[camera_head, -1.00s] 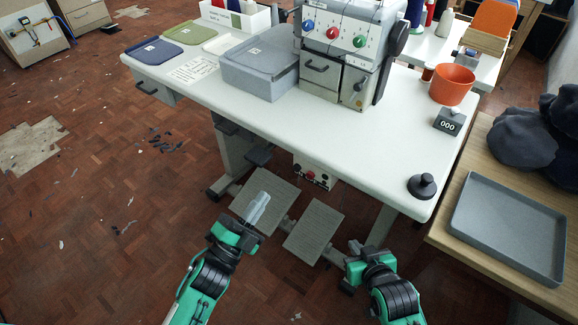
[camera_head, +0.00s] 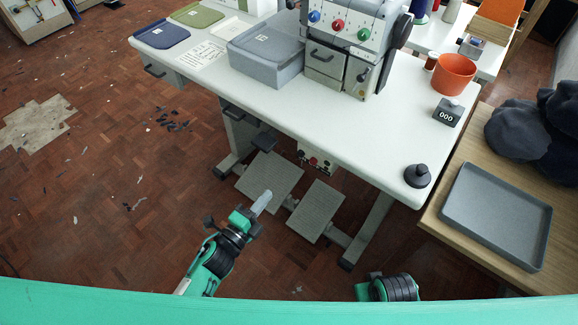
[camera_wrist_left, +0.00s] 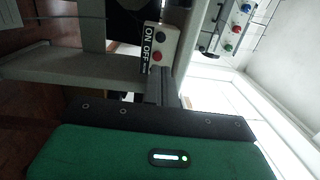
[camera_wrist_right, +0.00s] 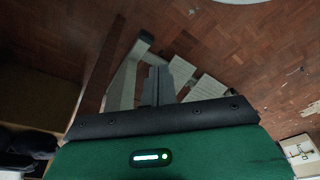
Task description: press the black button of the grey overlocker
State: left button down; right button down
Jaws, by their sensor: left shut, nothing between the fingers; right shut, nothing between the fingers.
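The grey overlocker (camera_head: 343,72) stands on the white table, with blue, red and green knobs on its front. Under the table edge hangs a switch box (camera_head: 318,160), partly hidden by the tabletop.
The white table (camera_head: 330,120) holds a grey lidded box (camera_head: 268,50), an orange pot (camera_head: 454,75), a counter (camera_head: 447,112) and a black knob-like object (camera_head: 418,175). Grey pedals (camera_head: 315,211) stand below. A wooden bench with a grey tray (camera_head: 496,215) is at right.

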aim_at(300, 156)
pick_arm(q)
jog(key=x, duration=1.3)
jog(key=shift+w+d, duration=0.25)
jog(key=shift+w, duration=0.2)
pick_arm(e)
jog(key=shift+f, duration=0.55)
jog(key=shift+s, duration=0.1)
